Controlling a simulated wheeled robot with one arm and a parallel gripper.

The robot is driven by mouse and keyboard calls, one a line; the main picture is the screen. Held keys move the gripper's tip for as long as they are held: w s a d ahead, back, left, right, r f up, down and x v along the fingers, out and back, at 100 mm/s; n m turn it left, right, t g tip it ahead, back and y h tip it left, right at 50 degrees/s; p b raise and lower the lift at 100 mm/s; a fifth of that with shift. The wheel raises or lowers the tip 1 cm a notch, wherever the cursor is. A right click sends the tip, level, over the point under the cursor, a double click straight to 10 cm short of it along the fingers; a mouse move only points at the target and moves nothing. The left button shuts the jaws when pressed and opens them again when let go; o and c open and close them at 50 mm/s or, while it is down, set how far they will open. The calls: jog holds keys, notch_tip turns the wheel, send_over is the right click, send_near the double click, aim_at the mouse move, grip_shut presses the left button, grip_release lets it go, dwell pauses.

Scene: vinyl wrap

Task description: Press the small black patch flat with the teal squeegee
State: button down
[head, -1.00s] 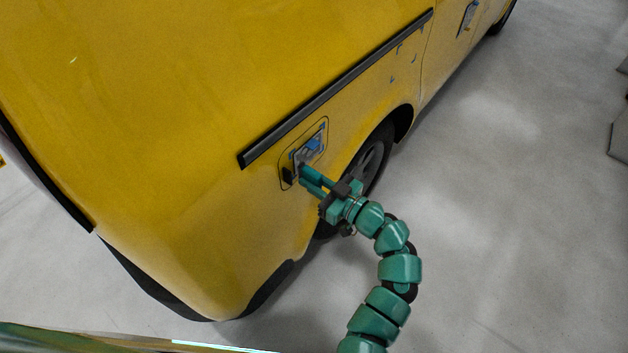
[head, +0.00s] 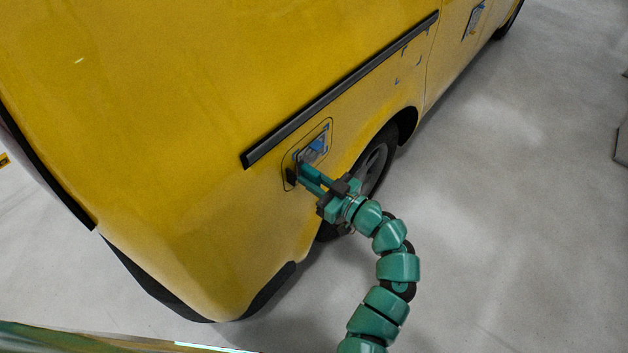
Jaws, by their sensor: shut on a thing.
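The teal squeegee (head: 309,173) is held in my gripper (head: 328,190), which is shut on it. The squeegee's far end reaches the yellow van's side at the lower left of a rounded-corner panel outline. The small black patch (head: 291,176) shows at the lower left of that outline, right beside the squeegee's end. I cannot tell whether the squeegee touches the patch or whether the patch lies flat. Part of it may be hidden behind the squeegee. A blue and grey picture (head: 314,149) lies within the outline, above the squeegee.
The yellow van (head: 190,120) fills the left and middle. A black trim strip (head: 340,90) runs above the panel outline. A wheel (head: 372,168) stands just right of my gripper. Small dark marks (head: 408,67) dot the bodywork further along.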

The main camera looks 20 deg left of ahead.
aim_at(311, 161)
jog(key=shift+w+d+f+b, duration=0.15)
jog(key=shift+w+d+b, duration=0.05)
jog(key=shift+w+b, duration=0.55)
jog(key=shift+w+d+b, duration=0.2)
jog(key=shift+w+b, duration=0.1)
jog(key=shift+b, duration=0.05)
jog(key=shift+w, duration=0.1)
jog(key=shift+w+d+b, duration=0.2)
jog(key=shift+w+b, duration=0.3)
jog(key=shift+b, duration=0.05)
jog(key=shift+w+d+b, duration=0.15)
jog(key=shift+w+b, duration=0.3)
jog(key=shift+b, duration=0.05)
